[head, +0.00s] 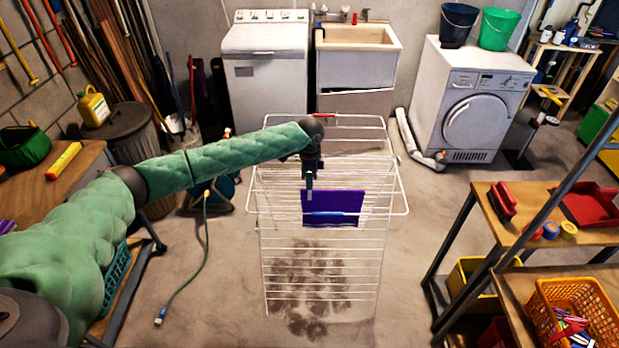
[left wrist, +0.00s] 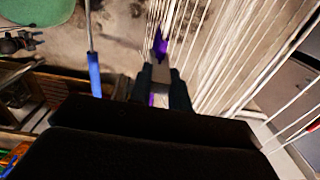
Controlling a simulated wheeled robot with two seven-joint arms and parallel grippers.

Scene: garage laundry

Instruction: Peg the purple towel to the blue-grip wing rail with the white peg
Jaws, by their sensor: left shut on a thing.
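The purple towel (head: 345,201) hangs at the middle of the white drying rack. The blue grip (head: 328,213) of a wing rail crosses in front of it in the head view. In the left wrist view, the blue grip (left wrist: 95,75) stands apart from my fingers, to their left. My left gripper (head: 309,194) is above the towel's left end. Its fingers (left wrist: 161,82) are shut on a small pale piece, seemingly the white peg (left wrist: 160,73). A narrow purple part of the towel (left wrist: 160,42) shows just beyond it. Whether the peg touches the towel cannot be told. My right gripper is out of view.
The drying rack (head: 322,292) stands on open concrete floor. A workbench (head: 60,185) is at left and a shelf with an orange basket (head: 572,312) at right. A washer (head: 265,65), sink (head: 355,50) and front-loading machine (head: 470,100) line the back. A hose lies at left.

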